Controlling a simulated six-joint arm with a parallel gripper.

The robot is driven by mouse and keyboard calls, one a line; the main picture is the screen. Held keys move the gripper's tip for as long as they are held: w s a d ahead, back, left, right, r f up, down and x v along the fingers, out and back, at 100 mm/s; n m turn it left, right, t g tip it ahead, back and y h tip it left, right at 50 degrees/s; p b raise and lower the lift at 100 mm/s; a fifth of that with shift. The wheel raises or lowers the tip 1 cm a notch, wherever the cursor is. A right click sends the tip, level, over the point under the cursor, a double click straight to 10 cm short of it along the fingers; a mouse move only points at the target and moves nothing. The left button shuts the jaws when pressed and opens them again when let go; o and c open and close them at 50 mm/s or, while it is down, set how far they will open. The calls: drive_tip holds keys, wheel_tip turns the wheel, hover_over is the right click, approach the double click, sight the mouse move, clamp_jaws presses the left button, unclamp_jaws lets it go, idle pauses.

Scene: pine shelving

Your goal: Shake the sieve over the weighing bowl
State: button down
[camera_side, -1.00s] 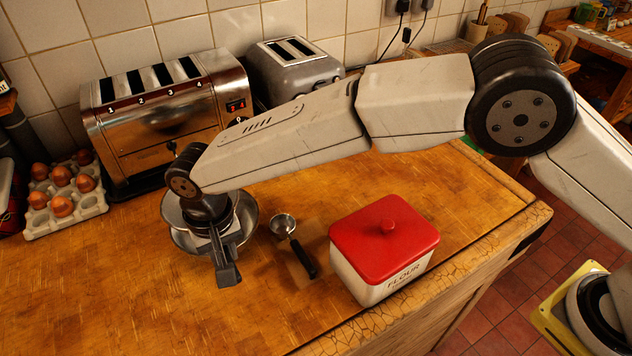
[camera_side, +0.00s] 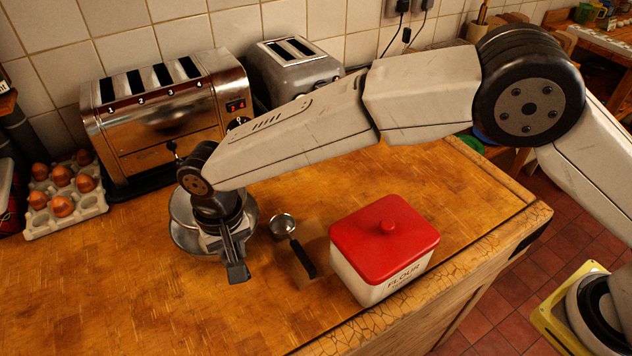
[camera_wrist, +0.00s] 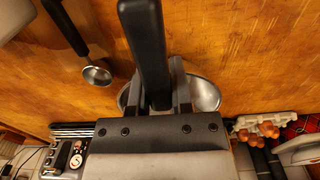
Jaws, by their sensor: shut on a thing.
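My gripper (camera_side: 228,247) is shut on a black handle, taken to be the sieve's (camera_wrist: 143,40), just above the counter-side of the bowl. The handle sticks out towards the front of the counter. The sieve's mesh is hidden behind my gripper and wrist, so I cannot tell its tilt or whether anything is in it. The shiny metal weighing bowl (camera_side: 181,236) stands on the counter under my wrist. Its rim shows on both sides of my gripper in the wrist view (camera_wrist: 206,95). The bowl's contents are hidden.
A metal scoop (camera_side: 283,224) with a black handle lies right of the bowl. A white flour tin with a red lid (camera_side: 385,238) stands farther right. A four-slot toaster (camera_side: 165,125), a smaller toaster (camera_side: 295,75) and an egg tray (camera_side: 65,205) are behind. The front left counter is clear.

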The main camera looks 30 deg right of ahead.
drive_tip(key=shift+f, duration=2.3)
drive_tip(key=shift+c, duration=2.2)
unclamp_jaws()
drive_tip(key=shift+r, duration=0.1)
